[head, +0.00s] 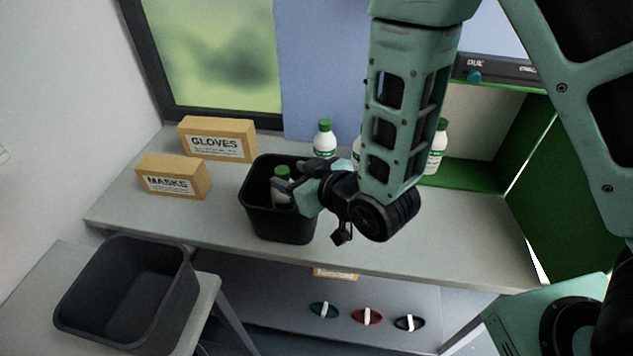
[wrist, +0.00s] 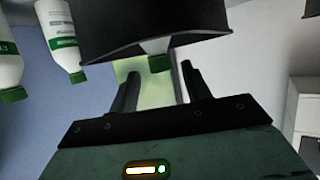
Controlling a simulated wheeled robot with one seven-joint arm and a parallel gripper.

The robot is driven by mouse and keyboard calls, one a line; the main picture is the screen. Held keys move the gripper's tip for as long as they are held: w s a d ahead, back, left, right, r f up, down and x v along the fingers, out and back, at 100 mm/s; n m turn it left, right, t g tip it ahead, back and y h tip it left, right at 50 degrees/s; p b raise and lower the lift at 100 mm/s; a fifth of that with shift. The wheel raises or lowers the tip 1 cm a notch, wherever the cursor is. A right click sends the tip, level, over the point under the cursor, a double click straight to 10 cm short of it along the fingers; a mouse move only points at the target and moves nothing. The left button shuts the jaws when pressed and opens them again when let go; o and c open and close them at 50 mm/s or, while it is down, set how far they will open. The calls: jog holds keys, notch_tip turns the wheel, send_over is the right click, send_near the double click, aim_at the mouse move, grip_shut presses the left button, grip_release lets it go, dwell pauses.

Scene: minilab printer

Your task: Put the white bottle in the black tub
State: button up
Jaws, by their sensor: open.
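A white bottle with a green cap (head: 283,199) stands inside the black tub (head: 278,226) on the bench, near its right wall. In the wrist view the bottle's green cap (wrist: 159,64) shows just beyond my fingertips, with a bit of white body above it and the tub's dark wall (wrist: 150,22) behind. My gripper (head: 279,182) reaches over the tub's right rim from the right, at the height of the bottle's top. Its fingers are apart, seen in the wrist view (wrist: 160,73), and hold nothing. The bottle's lower part is hidden by the tub and fingers.
More white bottles stand at the back of the bench, one left of my arm (head: 325,140) and one right of it (head: 437,148). A gloves box (head: 217,140) and a masks box (head: 172,178) sit left. Another dark tub (head: 125,290) is on the lower left table.

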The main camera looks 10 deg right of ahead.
jog(key=p+v, duration=0.8)
jog(key=p, duration=0.5)
notch_tip(320, 180, up, 8)
jog(key=s+a+g+h, duration=0.1)
jog(key=a+g+h, duration=0.1)
jog(key=g, duration=0.3)
jog(key=s+d+r+g+h, duration=0.2)
jog(key=s+d+r+g, duration=0.1)
jog(key=s+r, duration=0.3)
jog(key=s+d+r+n+g+h, duration=0.1)
jog(key=s+d+r+g+h, duration=0.2)
jog(key=s+r, duration=0.3)
jog(key=s+d, duration=0.1)
jog(key=s, duration=0.1)
jog(key=shift+s+d+r, duration=0.3)
jog(key=shift+d, duration=0.1)
